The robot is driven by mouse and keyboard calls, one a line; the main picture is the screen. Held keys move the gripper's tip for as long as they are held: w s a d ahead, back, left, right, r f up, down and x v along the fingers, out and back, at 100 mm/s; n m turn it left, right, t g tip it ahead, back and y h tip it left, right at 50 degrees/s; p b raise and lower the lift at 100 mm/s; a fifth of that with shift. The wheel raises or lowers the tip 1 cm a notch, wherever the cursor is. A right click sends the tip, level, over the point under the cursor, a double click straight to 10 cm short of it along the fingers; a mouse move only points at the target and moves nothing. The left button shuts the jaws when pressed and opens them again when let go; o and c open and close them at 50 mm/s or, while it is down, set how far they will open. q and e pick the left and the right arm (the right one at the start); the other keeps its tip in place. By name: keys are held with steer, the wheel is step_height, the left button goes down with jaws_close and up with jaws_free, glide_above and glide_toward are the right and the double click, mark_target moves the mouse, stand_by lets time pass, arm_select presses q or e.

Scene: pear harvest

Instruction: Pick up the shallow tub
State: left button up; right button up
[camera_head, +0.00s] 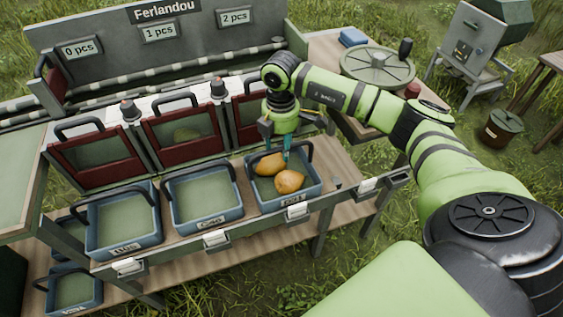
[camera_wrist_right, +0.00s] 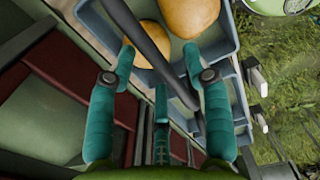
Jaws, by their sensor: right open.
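Three blue shallow tubs with dark handles stand in a row on the bench: a left one (camera_head: 122,243), a middle one (camera_head: 205,223) and a right one (camera_head: 312,187). The left and middle tubs look empty. The right tub holds yellow-orange pears (camera_head: 290,181). My right gripper (camera_head: 287,158) is open, pointing down over the right tub at its back side. In the right wrist view its teal fingers (camera_wrist_right: 158,52) are spread on either side of the dark handle (camera_wrist_right: 150,40), with pears beyond. Whether they touch the handle is unclear. My left gripper is not in view.
Red-framed hatches (camera_head: 182,138) stand close behind the tubs. More blue tubs sit lower at the left, one on the lower shelf (camera_head: 75,288). A side table with a round grey lid (camera_head: 377,66) stands at the right. Grass in front is open.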

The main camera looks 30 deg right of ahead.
steer(key=shift+f, duration=0.8)
jaws_close()
steer(key=shift+r, duration=0.15)
